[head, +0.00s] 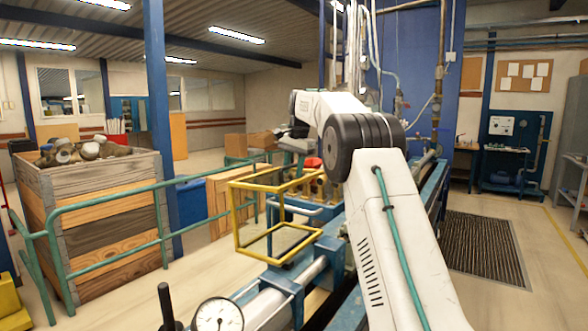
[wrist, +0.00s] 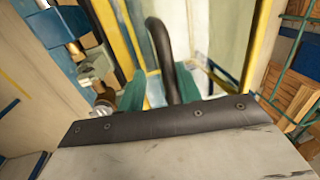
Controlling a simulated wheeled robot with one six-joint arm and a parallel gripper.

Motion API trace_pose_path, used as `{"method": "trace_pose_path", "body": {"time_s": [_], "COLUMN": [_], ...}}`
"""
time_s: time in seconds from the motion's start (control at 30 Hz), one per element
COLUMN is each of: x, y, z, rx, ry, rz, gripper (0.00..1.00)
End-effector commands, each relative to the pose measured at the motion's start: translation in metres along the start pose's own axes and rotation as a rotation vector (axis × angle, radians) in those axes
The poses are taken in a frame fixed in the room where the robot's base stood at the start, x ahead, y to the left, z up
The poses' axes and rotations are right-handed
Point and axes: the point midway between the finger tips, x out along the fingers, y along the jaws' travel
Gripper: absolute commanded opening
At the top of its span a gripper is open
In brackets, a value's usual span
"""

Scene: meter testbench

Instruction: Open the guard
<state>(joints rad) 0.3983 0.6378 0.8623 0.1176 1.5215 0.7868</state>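The guard (head: 258,187) is a box-like yellow frame standing on the blue test bench, in the middle of the head view. Its yellow bars (wrist: 257,50) and pale panels fill the upper middle of the wrist view. A dark curved handle (wrist: 160,45) rises there between the teal fingers of my gripper (wrist: 160,90). The fingers stand apart on either side of the handle, with a gap visible at the left one. Contact on the right is unclear.
A dial gauge (head: 218,315) stands at the bench's near end. A green railing (head: 110,208) and a wooden crate (head: 100,225) of meters are on the left. Pipes and cables rise behind my arm. Floor with a dark grating (head: 485,248) is open on the right.

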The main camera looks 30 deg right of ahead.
Motion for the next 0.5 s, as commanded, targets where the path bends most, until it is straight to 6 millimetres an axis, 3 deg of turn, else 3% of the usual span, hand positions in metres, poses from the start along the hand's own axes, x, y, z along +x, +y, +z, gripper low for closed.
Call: {"method": "trace_pose_path", "body": {"time_s": [0.17, 0.5], "x": [-0.006, -0.060], "y": [0.001, 0.000], "z": [-0.002, -0.002], "rx": [0.002, 0.001], "ry": [0.002, 0.002], "rz": [-0.001, -0.001], "gripper": [0.33, 0.33]}}
